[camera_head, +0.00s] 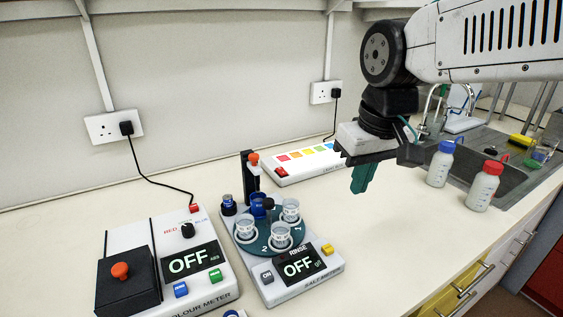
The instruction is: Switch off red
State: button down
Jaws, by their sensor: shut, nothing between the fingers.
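A white lamp box (312,162) lies at the back of the bench, with a row of coloured squares on top. Its red square (283,158) is at the left end of the row, and a red switch (281,172) sits at its left front corner. Whether the red square is lit I cannot tell. My gripper (361,186) is shut and empty, pointing down over the bench just right of the lamp box, apart from it. The gripper and wrist hide part of the box's right end.
Two bottles, blue-capped (440,165) and red-capped (484,188), stand by the sink. The bench's middle right is clear.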

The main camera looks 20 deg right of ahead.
jog(key=w+r, duration=0.1)
jog(key=w, duration=1.6)
jog(key=n+t, duration=0.2)
send_over(280, 168)
jog(key=s+d, duration=0.1)
jog(key=s, duration=0.4)
notch_tip(280, 168, down, 4)
jog(key=shift+w+r+y, duration=0.1)
jog(key=shift+y, duration=0.2)
jog(key=x, duration=0.9)
jog(key=s+x, duration=0.1)
jog(key=x, duration=0.4)
jog(key=shift+d, duration=0.1)
